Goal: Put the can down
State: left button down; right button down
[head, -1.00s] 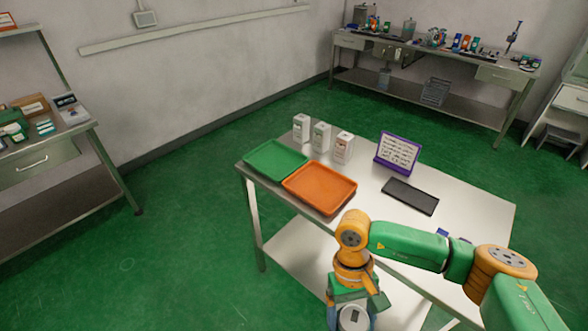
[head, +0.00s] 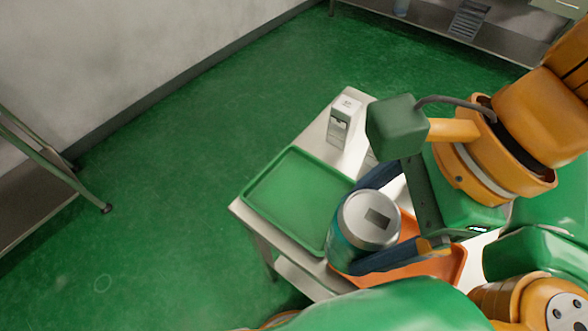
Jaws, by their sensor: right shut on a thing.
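The can (head: 368,220) has a silvery lid with a dark rectangle and a teal side. My right gripper (head: 366,228) is shut on it, with one dark blue finger on each side. In the head view the can overlaps the right edge of the green tray (head: 292,194) and the left part of the orange tray (head: 440,270). I cannot tell whether its base touches anything. The green tray looks empty. The orange tray is largely hidden by the can, the gripper and my arm. My left gripper is not in view.
A white box (head: 343,120) stands on the table (head: 316,143) behind the green tray. Another box behind it to the right is mostly hidden by my gripper. My right arm covers the right side of the table. A metal bench (head: 36,165) stands at the left.

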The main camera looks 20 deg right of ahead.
jog(key=w, duration=0.1)
jog(key=w+f+p, duration=0.1)
jog(key=w, duration=0.1)
jog(key=shift+d+m, duration=0.15)
jog(key=shift+m, duration=0.25)
jog(key=shift+w+p, duration=0.55)
jog(key=shift+p, duration=0.5)
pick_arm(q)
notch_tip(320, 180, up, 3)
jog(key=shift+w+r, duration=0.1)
pick_arm(e)
jog(key=w+f, duration=0.3)
jog(key=f, duration=0.1)
jog(key=w+f, duration=0.3)
jog(key=f, duration=0.1)
jog(key=w+f, duration=0.3)
jog(key=f, duration=0.1)
jog(key=shift+w+d, duration=0.2)
